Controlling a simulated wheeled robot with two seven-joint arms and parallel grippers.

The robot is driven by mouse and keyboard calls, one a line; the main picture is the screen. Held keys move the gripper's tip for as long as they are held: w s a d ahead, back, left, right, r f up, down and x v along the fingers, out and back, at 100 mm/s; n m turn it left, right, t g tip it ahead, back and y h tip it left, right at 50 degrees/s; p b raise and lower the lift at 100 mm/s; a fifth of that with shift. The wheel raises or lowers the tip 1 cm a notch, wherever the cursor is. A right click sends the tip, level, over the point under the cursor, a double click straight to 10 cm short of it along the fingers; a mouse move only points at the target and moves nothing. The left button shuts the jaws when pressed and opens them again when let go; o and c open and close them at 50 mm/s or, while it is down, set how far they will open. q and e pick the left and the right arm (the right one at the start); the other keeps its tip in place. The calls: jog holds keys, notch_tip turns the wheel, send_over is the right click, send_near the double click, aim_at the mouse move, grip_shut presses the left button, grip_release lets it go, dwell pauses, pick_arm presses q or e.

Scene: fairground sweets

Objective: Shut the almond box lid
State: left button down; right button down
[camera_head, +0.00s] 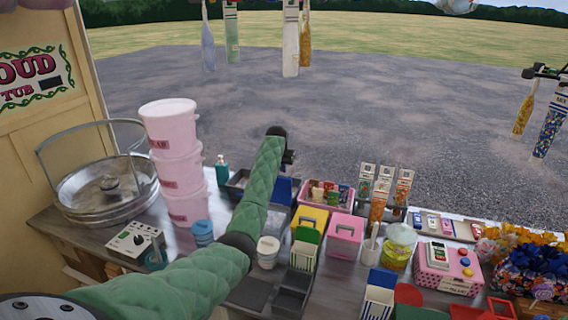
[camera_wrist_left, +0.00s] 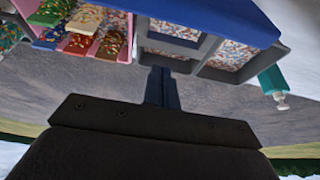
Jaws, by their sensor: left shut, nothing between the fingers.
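The likely almond box is a grey box (camera_head: 237,182) at the back of the counter, partly hidden behind my left arm. A blue panel (camera_head: 282,190), which looks like its raised lid, stands to the right of the arm. In the left wrist view the blue panel (camera_wrist_left: 215,18) spans the top, with grey compartments (camera_wrist_left: 190,65) of speckled contents below it. My left gripper (camera_head: 290,158) is shut and empty, above and behind the blue panel. In the wrist view its fingers (camera_wrist_left: 162,85) overlap the box's edge; contact cannot be told. My right gripper is not in view.
A pink tray (camera_head: 351,199) of colourful packets lies to the right of the blue panel. A stack of pink tubs (camera_head: 175,150) and a teal bottle (camera_head: 222,168) stand to the left. Yellow (camera_head: 310,213) and pink (camera_head: 345,228) boxes stand in front. Open air lies behind the counter.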

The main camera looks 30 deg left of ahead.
pick_arm(q)
jog(key=shift+s+d+p, duration=0.3)
jog(key=shift+s+p, duration=0.4)
jog(key=shift+s, duration=0.25)
jog(key=shift+f, duration=0.15)
